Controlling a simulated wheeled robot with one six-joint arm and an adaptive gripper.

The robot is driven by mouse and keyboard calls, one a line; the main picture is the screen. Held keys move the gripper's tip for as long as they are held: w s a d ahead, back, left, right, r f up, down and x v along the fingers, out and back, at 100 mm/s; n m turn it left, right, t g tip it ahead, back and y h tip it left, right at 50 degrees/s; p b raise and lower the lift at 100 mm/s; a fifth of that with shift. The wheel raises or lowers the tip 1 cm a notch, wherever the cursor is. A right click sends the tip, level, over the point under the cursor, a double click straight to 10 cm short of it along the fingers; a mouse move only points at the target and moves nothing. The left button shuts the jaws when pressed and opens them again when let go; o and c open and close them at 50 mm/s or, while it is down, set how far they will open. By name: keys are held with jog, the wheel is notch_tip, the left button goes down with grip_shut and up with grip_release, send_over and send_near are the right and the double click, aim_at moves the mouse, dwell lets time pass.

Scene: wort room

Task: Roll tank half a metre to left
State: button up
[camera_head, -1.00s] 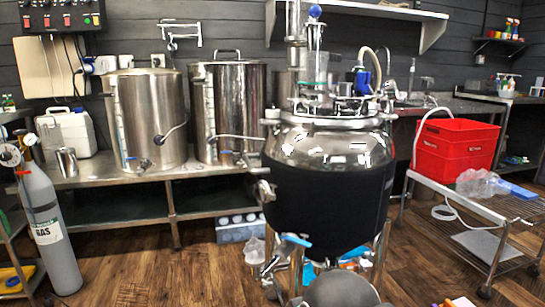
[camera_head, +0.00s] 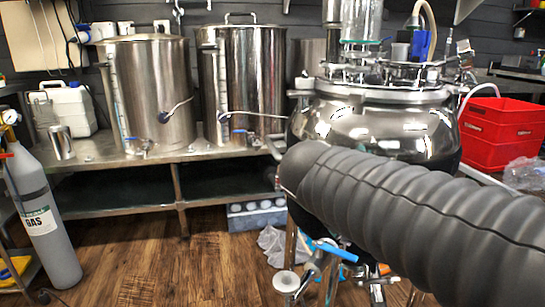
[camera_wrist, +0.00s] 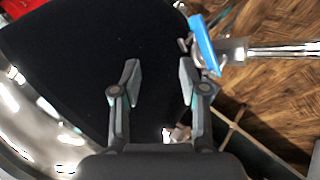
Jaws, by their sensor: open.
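The tank (camera_head: 385,122) is a shiny steel vessel with fittings on its lid and a black jacket, standing on metal legs. My sleeved arm crosses in front of its lower body in the head view and hides much of the jacket. A blue-handled valve (camera_head: 335,250) shows below the arm. In the wrist view the black jacket (camera_wrist: 75,65) fills the left and middle, and the blue valve handle (camera_wrist: 205,44) is at upper right. My gripper (camera_wrist: 160,72) is open and empty, over the jacket in that view. I cannot tell whether it touches the tank.
A steel bench (camera_head: 110,158) with two large pots runs along the wall at left. A grey gas cylinder (camera_head: 45,225) stands at far left. Red crates (camera_head: 500,132) are at right behind the tank. The wooden floor (camera_head: 170,265) left of the tank is largely clear.

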jog(key=w+a+r+n+t+h+b, duration=0.2)
jog(key=w+a+r+n+t, duration=0.15)
jog(key=w+a, duration=0.7)
jog(key=n+t+b, duration=0.1)
jog(key=t+b, duration=0.1)
jog(key=t, duration=0.2)
send_near(272, 143)
jog(key=shift+h, duration=0.3)
jog(key=x, duration=0.6)
jog(key=f+x, duration=0.1)
jog(key=x, duration=0.3)
jog(key=shift+a, duration=0.15)
grip_shut()
